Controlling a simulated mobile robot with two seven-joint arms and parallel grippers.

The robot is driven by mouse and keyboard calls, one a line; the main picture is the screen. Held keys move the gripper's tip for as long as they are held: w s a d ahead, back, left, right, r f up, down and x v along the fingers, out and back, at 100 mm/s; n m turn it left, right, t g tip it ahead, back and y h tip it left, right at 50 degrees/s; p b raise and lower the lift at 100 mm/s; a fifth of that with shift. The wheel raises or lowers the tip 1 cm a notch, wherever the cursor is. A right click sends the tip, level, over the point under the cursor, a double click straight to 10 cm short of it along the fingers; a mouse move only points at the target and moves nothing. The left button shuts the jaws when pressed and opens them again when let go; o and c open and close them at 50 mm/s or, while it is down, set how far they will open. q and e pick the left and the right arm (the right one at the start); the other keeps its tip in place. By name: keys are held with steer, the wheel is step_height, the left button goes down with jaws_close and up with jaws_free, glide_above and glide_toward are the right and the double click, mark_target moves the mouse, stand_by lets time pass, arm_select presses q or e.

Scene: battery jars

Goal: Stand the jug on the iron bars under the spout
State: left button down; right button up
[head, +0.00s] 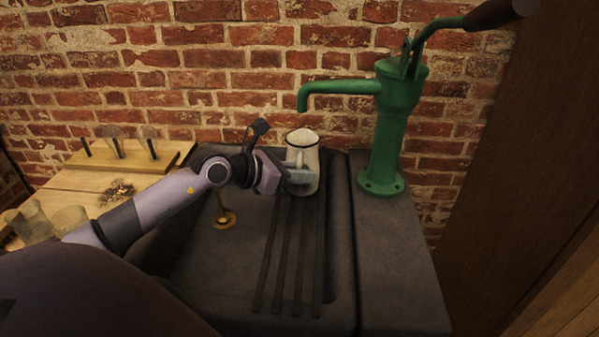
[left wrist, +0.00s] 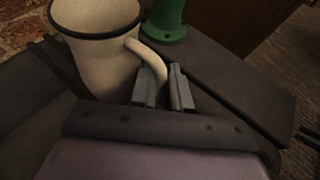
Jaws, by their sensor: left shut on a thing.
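The jug (head: 302,150) is white with a dark rim and stands upright at the far end of the iron bars (head: 291,262), below the spout (head: 304,101) of the green pump. Its base looks level with the bars, but I cannot tell for sure that it touches them. My left gripper (head: 297,175) reaches it from the left. In the left wrist view my left gripper (left wrist: 163,88) is shut on the handle of the jug (left wrist: 97,50).
The pump (head: 389,130) stands on the stone ledge (head: 391,252) to the right. A brass drain fitting (head: 225,219) is in the sink to the left of the bars. A brick wall is close behind.

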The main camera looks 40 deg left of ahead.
arm_select(q)
steer(key=c, duration=1.1)
jaws_free()
steer(key=shift+r, duration=0.1)
steer(key=b+v, duration=0.1)
steer(key=v, duration=1.1)
